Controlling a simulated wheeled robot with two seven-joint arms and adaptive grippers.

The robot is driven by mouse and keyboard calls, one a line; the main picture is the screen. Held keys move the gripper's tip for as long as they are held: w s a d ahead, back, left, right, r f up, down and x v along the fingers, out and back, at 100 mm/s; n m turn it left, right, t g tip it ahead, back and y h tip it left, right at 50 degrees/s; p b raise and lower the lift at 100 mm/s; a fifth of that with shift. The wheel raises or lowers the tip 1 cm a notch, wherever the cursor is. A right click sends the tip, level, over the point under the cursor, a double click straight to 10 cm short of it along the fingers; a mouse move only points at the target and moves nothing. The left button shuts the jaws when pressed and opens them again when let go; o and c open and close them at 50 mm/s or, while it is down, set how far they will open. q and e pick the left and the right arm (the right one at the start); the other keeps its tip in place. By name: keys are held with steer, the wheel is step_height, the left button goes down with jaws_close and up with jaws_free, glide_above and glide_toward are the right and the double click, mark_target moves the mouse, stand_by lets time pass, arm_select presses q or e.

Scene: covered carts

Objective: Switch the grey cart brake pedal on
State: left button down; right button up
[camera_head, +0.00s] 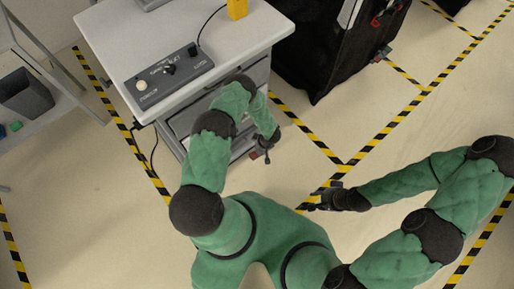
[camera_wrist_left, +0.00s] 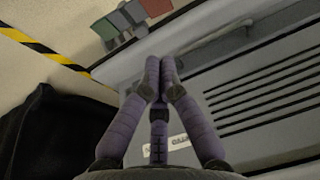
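Whether a pedal is pressed cannot be told. My right gripper (camera_head: 318,199) is over the floor; its finger opening is unclear.
A white-topped drawer cabinet (camera_head: 105,38) carries a control box (camera_head: 168,75) and a yellow object (camera_head: 237,9). Striped tape marks the floor, which is clear at right.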

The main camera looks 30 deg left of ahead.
arm_select(q)
steer(key=shift+w+a+f, duration=0.2)
steer(key=shift+w+f, duration=0.05)
steer(key=shift+f, duration=0.15)
steer(key=b, duration=0.6)
glide_toward(252, 154)
steer(key=x, duration=0.5)
steer(key=shift+w+f, duration=0.15)
steer(key=shift+f, duration=0.1)
steer(key=shift+a+f, duration=0.1)
steer(key=shift+f, duration=0.5)
